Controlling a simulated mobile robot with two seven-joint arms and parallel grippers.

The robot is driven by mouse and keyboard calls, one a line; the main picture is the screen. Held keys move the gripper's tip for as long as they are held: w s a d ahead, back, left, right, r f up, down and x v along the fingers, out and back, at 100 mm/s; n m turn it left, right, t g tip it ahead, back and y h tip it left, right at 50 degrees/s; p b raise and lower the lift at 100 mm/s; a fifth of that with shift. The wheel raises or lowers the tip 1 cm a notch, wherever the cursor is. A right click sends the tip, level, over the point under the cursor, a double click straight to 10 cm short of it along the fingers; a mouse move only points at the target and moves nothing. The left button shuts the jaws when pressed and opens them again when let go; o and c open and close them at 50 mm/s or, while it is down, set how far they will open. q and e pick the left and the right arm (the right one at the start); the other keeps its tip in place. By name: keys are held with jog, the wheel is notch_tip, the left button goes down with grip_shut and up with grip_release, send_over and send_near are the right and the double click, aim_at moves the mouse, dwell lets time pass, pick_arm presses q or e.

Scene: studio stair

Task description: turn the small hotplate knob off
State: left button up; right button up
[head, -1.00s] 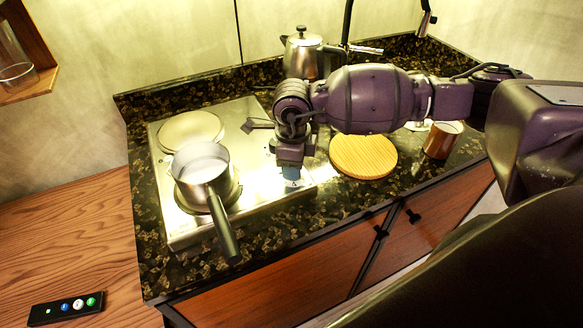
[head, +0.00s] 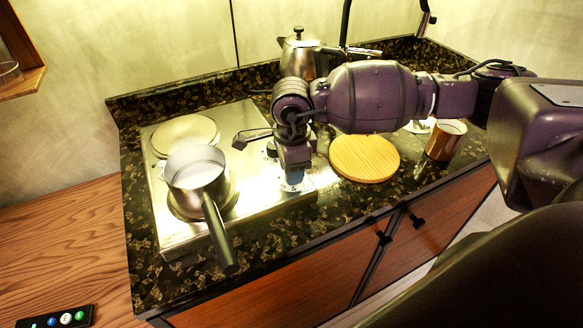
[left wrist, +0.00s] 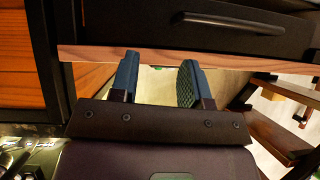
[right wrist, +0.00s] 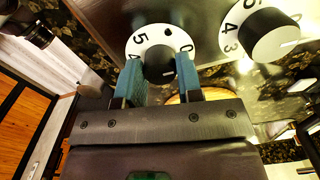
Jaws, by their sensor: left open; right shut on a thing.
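The steel hotplate (head: 180,236) sits on the dark stone counter, with two knobs along its right side. My right gripper (head: 292,178) reaches down at the front knob. In the right wrist view, my right gripper (right wrist: 160,78) has its blue fingers on both sides of that black knob (right wrist: 159,63), shut on it. The knob's white dial (right wrist: 142,40) shows 0, 4 and 5; its pointer setting is unclear. The other black knob (right wrist: 268,35) stands apart to the right in that view. My left gripper (left wrist: 157,80) is open and empty, away from the hotplate.
A saucepan (head: 197,172) stands on the front plate, its handle (head: 220,235) jutting over the counter's front. The rear plate (head: 185,135) is bare. A round wooden board (head: 364,158), a copper mug (head: 446,140) and a kettle (head: 300,58) stand nearby. A black drawer handle (left wrist: 230,21) is near my left gripper.

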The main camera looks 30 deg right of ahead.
jog(key=shift+r, duration=0.1)
jog(key=o, duration=0.9)
notch_tip(320, 180, up, 11)
jog(key=shift+f, duration=0.1)
jog(key=shift+f, duration=0.1)
dwell(0.5)
